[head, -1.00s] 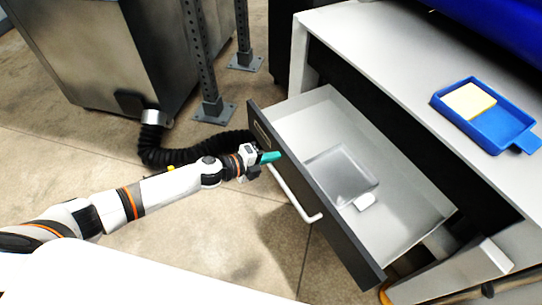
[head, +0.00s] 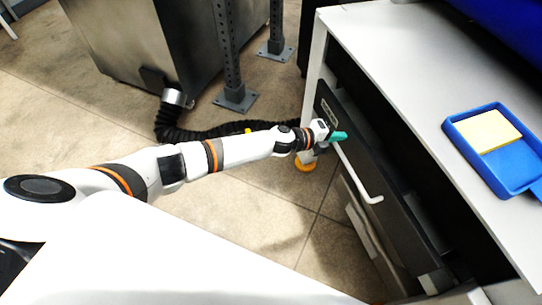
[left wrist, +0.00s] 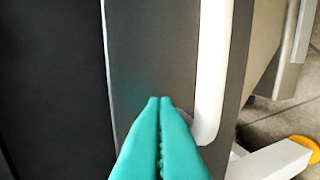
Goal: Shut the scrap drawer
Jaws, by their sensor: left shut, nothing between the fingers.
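The scrap drawer (head: 362,170) has a dark front with a white bar handle (head: 360,178). It is pushed most of the way into the grey-white cabinet, and its inside is largely hidden in the head view. A dark gap shows behind its front. My left gripper (head: 339,136) has teal fingers, shut and empty, at the far end of the drawer front beside the handle. In the left wrist view the fingertips (left wrist: 160,100) are at the dark front, next to the white handle (left wrist: 212,75). Whether they touch it is unclear. My right gripper is out of view.
A blue tray (head: 523,183) with a pale yellow block (head: 486,131) rests on the cabinet top (head: 400,75). A steel cabinet (head: 165,45), a perforated post (head: 228,50) and a black hose (head: 190,130) stand at the back. The floor in front of the drawer is clear.

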